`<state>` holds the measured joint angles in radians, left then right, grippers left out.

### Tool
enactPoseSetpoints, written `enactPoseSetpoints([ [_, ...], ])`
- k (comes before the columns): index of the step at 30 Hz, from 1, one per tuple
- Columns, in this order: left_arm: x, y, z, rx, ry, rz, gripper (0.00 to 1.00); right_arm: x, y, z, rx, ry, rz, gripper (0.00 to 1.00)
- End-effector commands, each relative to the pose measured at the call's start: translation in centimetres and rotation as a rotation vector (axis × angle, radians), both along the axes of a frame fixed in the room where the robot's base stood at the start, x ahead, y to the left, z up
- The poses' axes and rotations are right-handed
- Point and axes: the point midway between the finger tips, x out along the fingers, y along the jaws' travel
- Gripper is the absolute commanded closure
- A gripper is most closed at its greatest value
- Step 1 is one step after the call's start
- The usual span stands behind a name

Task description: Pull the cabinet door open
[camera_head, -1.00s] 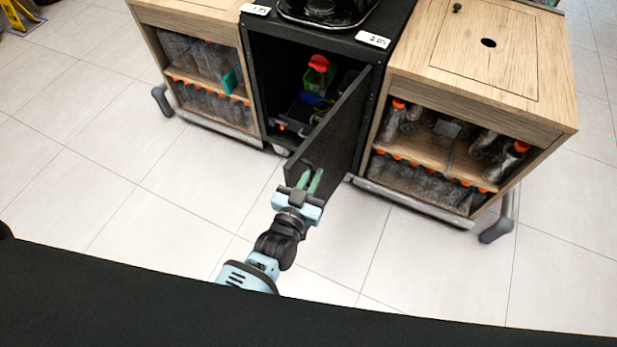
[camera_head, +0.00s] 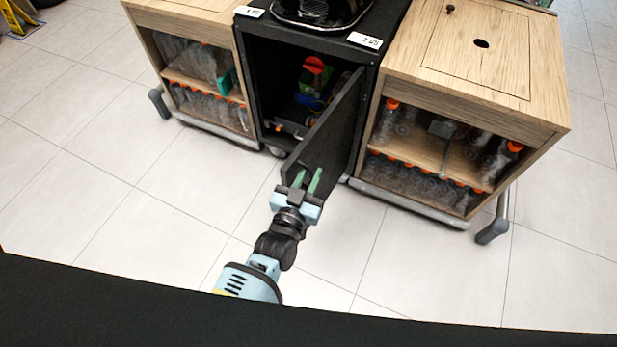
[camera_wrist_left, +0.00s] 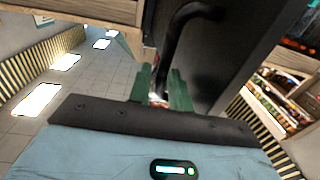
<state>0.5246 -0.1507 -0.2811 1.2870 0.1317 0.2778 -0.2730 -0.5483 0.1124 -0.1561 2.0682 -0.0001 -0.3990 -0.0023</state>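The black cabinet door (camera_head: 333,135) stands swung far out from the middle cabinet (camera_head: 252,75), hinged at its right side. In the left wrist view the door (camera_wrist_left: 228,55) has a black curved bar handle (camera_wrist_left: 181,25). My left gripper (camera_head: 307,174) is at the door's free edge, its green fingers apart. In the left wrist view the handle's lower part runs down between the fingers of my left gripper (camera_wrist_left: 162,82). The fingers look open around it, though contact is hard to judge. My right gripper is not in view.
Wooden bottle cabinets stand on the left (camera_head: 190,65) and right (camera_head: 455,95). A metal foot rail (camera_head: 410,203) runs along the right one's base. Inside the open cabinet are a red-topped item (camera_head: 314,66) and other small things. The tiled floor in front is clear.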

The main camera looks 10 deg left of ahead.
Motion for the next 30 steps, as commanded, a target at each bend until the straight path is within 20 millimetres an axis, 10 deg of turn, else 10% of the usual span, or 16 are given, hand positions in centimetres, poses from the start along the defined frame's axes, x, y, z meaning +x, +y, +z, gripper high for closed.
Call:
enactPoseSetpoints([
  [13,-0.7,0.2,-0.5,0.002,0.01,0.0,0.68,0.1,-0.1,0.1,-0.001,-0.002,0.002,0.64],
  [30,-7.5,1.9,-0.4,0.002,0.007,-0.001,0.68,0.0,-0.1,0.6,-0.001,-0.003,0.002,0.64],
])
